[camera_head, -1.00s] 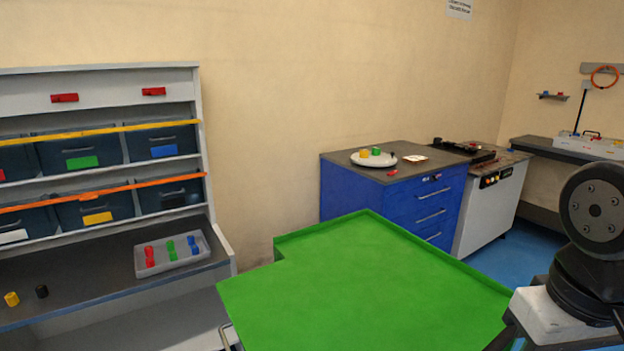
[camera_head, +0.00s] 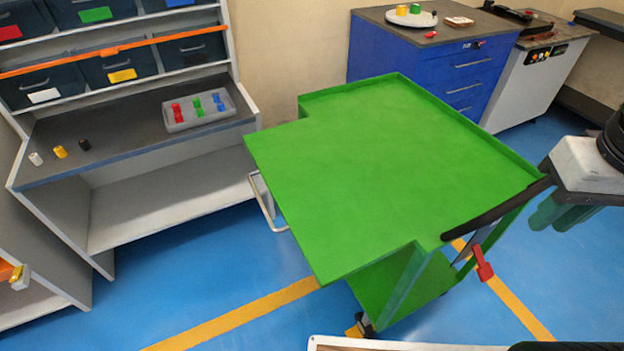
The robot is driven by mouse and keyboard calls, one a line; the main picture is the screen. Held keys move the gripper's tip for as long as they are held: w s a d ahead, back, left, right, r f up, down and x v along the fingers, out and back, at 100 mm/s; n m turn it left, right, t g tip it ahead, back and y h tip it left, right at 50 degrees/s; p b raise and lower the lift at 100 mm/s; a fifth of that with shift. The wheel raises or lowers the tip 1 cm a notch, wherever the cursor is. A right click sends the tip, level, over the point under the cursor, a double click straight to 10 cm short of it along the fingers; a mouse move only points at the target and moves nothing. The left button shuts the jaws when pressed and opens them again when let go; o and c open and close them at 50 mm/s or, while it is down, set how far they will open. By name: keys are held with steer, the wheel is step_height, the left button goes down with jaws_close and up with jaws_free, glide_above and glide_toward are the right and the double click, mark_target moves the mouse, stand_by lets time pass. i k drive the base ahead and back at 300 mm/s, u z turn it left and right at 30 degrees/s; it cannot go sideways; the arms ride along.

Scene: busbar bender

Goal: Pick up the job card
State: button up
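A small pale card with a reddish mark (camera_head: 458,21) lies on the dark top of the blue cabinet (camera_head: 405,55), at the upper right of the head view. It looks like the job card, but it is too small to read. It lies flat, right of a round white plate (camera_head: 411,17) that bears yellow and green pieces. Part of my arm shows at the right edge, far from the card.
A green cart (camera_head: 385,160) with a bare top stands between me and the blue cabinet. A grey shelf unit (camera_head: 140,135) with bins and a tray (camera_head: 208,109) of coloured pieces stands left. A grey machine (camera_head: 530,85) adjoins the cabinet. Blue floor (camera_head: 220,265) is open at lower left.

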mark_target(455, 21)
steer(key=z, duration=1.6)
steer(key=i, duration=4.25)
steer(key=u, duration=2.65)
steer(key=i, duration=0.4)
steer(key=z, duration=0.05)
